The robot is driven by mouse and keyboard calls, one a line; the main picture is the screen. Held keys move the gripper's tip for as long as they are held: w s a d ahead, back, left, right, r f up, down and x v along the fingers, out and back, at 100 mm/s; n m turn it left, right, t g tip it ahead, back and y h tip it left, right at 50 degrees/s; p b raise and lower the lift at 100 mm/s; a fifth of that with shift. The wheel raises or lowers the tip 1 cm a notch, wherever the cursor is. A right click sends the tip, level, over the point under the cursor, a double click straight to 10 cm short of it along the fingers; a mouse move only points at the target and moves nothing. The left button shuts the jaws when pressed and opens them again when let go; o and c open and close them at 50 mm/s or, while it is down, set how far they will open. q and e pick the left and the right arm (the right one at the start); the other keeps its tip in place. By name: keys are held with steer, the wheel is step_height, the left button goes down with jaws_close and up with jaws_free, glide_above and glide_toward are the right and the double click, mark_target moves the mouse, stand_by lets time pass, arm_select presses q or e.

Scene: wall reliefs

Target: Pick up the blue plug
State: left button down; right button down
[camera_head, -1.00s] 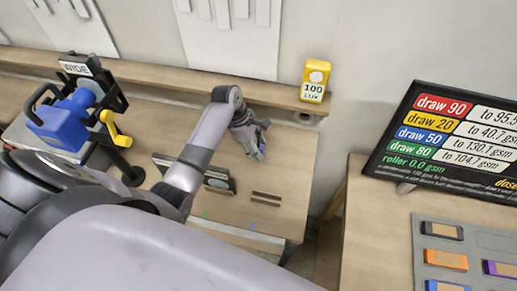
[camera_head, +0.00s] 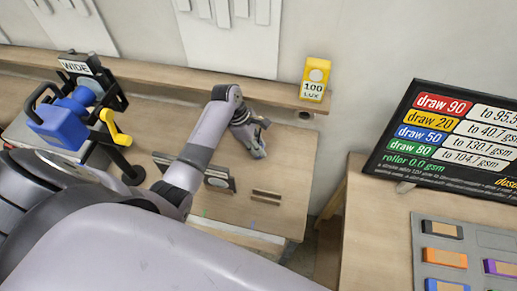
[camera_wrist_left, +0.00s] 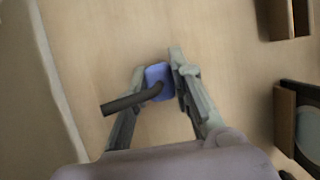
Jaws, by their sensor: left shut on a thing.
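The blue plug (camera_wrist_left: 159,78) shows in the left wrist view between the two fingers of my left gripper (camera_wrist_left: 157,72). It is a small rounded blue block with a dark rod or cord stub (camera_wrist_left: 130,100) sticking out to the lower left. The fingers are shut on it from both sides. In the head view my left gripper (camera_head: 258,140) is over the wooden bench, right of its middle. The plug is hidden there. I cannot tell whether it touches the bench top. My right gripper is not in view.
The wooden bench (camera_head: 285,180) has a slotted block (camera_head: 266,195) near its front. A yellow light meter (camera_head: 315,78) stands on the back ledge. A blue clamp-like device (camera_head: 60,125) is at left. A sign (camera_head: 450,140) and tray (camera_head: 430,228) are at right.

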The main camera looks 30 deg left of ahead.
arm_select(q)
steer(key=shift+r, duration=0.45)
step_height(320, 180, up, 9)
steer(key=shift+w+r+b, duration=0.1)
steer(key=shift+b, duration=0.75)
step_height(320, 180, up, 10)
steer(key=p, duration=0.1)
